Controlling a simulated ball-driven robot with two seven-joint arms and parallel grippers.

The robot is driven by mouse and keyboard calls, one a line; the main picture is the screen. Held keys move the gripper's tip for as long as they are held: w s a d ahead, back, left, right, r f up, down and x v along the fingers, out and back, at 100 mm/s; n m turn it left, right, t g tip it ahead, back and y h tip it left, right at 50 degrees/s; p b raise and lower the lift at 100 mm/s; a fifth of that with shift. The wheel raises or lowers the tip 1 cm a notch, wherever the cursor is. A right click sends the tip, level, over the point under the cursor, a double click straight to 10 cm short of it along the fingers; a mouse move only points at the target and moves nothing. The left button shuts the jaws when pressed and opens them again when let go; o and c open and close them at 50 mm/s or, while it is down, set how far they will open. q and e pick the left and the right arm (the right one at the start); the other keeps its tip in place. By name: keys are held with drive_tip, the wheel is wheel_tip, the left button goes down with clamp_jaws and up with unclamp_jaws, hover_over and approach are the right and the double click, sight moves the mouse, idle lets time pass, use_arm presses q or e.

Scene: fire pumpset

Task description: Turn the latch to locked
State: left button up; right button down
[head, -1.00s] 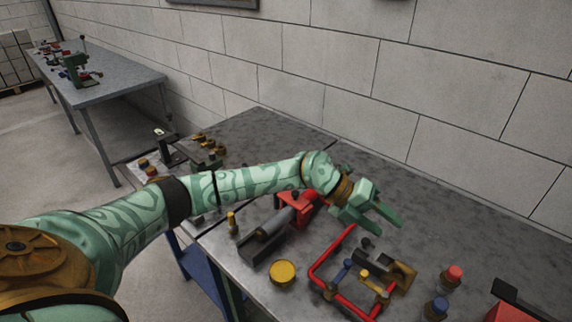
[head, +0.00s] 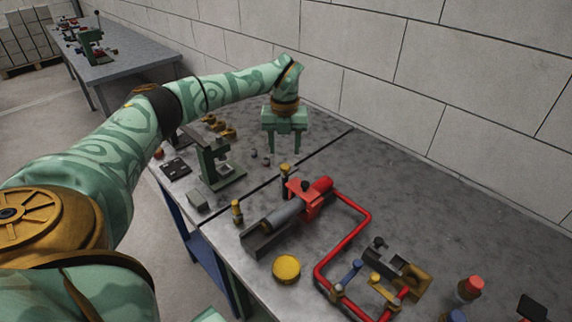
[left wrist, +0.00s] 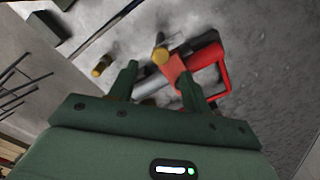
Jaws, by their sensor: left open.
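The red bracket (head: 303,198) of the pumpset holds a grey cylinder (head: 283,221) and joins a red pipe loop (head: 322,268). A brass-topped post (head: 285,172) stands behind the bracket. Blue (head: 350,272) and yellow (head: 381,287) handles sit by the pipe loop. I cannot tell which part is the latch. My right gripper is out of view.
A green stand (head: 213,160) and several brass pieces (head: 222,129) are at the bench's left. A round yellow cap (head: 286,268) lies in front, and a red-topped bottle (head: 469,287) stands right. The bench is clear behind the pipe loop, before the block wall.

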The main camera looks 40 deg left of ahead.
sight(285, 165)
use_arm(q)
wheel_tip(285, 165, down, 5)
drive_tip(key=shift+d+r+b, duration=0.1)
drive_tip(key=shift+b, duration=0.3)
drive_tip(key=shift+f, duration=0.5)
drive_tip(key=c, duration=1)
